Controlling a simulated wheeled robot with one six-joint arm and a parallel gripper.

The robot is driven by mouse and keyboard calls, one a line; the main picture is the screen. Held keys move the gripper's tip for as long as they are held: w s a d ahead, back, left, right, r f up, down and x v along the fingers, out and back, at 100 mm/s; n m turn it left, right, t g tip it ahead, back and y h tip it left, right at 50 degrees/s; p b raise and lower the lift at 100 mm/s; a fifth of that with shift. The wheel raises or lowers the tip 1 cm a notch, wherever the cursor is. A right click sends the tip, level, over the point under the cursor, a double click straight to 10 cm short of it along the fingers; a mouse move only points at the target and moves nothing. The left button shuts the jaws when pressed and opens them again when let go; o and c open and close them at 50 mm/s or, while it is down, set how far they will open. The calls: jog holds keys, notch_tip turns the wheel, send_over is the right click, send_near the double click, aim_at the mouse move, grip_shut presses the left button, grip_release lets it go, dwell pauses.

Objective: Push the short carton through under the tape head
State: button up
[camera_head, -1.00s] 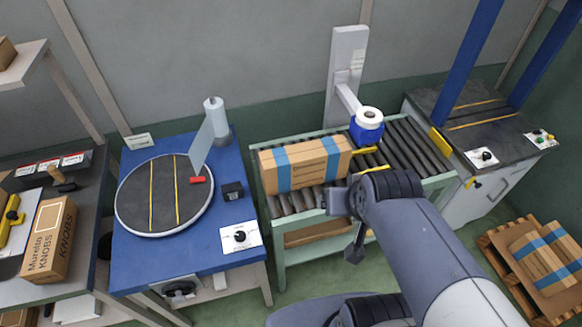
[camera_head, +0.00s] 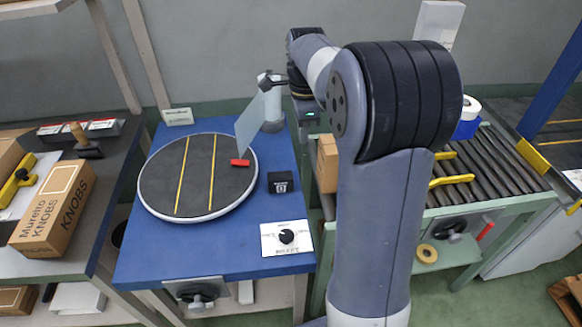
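A brown carton (camera_head: 328,165) sits on the roller conveyor (camera_head: 500,165), at its left end. Only its left edge shows now, because my arm hides the rest. The tape head (camera_head: 467,120), blue with a white roll, stands over the rollers to the right of my arm, partly hidden by it. My gripper (camera_head: 305,112) hangs from the wrist at the back, near the carton's far left side. Its fingers are too small and covered to make out, and I cannot tell whether it touches the carton.
A blue table with a round dark turntable (camera_head: 160,190) and a film roll (camera_head: 272,110) stands left of the conveyor. A box marked KNOBS (camera_head: 55,210) lies on the far-left bench. A yellow bar (camera_head: 452,181) crosses the rollers. A tape ring (camera_head: 427,254) lies on the lower shelf.

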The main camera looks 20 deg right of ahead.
jog(key=shift+w+a+f, duration=0.1)
jog(key=shift+w+f, duration=0.2)
jog(key=shift+f, duration=0.05)
grip_shut()
notch_tip(320, 180, down, 10)
jog(key=shift+f+b, duration=0.1)
jog(key=shift+b, duration=0.55)
jog(key=shift+s+d+r, duration=0.1)
jog(key=shift+s+d, duration=0.05)
jog(key=shift+d, duration=0.5)
jog(key=shift+s+d+r, duration=0.1)
jog(key=shift+s+d, duration=0.05)
jog(key=shift+d, duration=0.5)
jog(key=shift+s+d+r, duration=0.1)
jog(key=shift+s+d, duration=0.05)
jog(key=shift+d, duration=0.5)
jog(key=s+d+p, duration=0.2)
jog(key=d+p, duration=0.1)
jog(key=d, duration=1)
jog(key=s+d+p, duration=0.3)
jog(key=d+p, duration=0.1)
jog(key=d, duration=1)
jog(key=shift+s+d, duration=0.15)
jog(key=shift+d, duration=0.05)
